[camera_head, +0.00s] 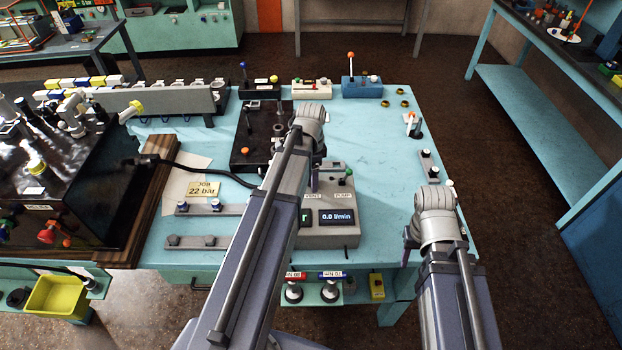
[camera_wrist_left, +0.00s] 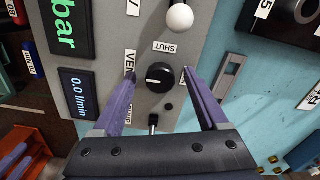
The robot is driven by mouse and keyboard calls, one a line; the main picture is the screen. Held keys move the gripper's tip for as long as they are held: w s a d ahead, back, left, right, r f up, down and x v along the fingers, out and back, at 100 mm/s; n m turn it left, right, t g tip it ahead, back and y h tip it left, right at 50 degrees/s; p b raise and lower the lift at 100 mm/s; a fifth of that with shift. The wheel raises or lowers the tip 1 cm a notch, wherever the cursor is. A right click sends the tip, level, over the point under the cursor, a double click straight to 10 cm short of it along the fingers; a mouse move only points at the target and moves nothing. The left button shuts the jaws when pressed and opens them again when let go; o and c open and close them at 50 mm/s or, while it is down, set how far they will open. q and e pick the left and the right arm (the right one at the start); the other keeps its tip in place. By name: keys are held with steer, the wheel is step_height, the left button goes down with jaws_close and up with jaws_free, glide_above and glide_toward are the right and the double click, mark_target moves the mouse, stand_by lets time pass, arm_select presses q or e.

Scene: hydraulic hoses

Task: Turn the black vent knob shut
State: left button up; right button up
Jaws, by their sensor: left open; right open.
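The black vent knob (camera_wrist_left: 160,78) sits on a grey panel (camera_wrist_left: 105,18) in the left wrist view. Its white mark points left, roughly towards the VENT side. The SHUT label (camera_wrist_left: 165,47) is above it. My left gripper (camera_wrist_left: 159,73) is open, with one finger on each side of the knob; I cannot tell if either touches it. In the head view my left gripper (camera_head: 325,178) is over the grey control box (camera_head: 345,236), and the arm hides the knob. My right gripper (camera_head: 409,244) is near the table's right front edge, away from the box, its fingers mostly hidden.
A white ball-topped lever (camera_wrist_left: 180,17) stands close to the knob. A green-topped lever (camera_head: 347,175) is on the box. A black block (camera_head: 250,130) lies behind it on the blue table (camera_head: 385,140). A dark tank (camera_head: 100,190) stands left.

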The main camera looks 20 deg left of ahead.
arm_select(q)
jaws_close()
stand_by(0.5)
steer(key=shift+n, duration=0.3)
steer(key=n, duration=0.3)
steer(key=shift+n, duration=0.4)
steer(key=n, duration=0.4)
steer(key=shift+d, duration=0.15)
steer(key=n, duration=0.5)
steer(key=shift+d+n, duration=0.1)
steer(key=shift+n, duration=2.1)
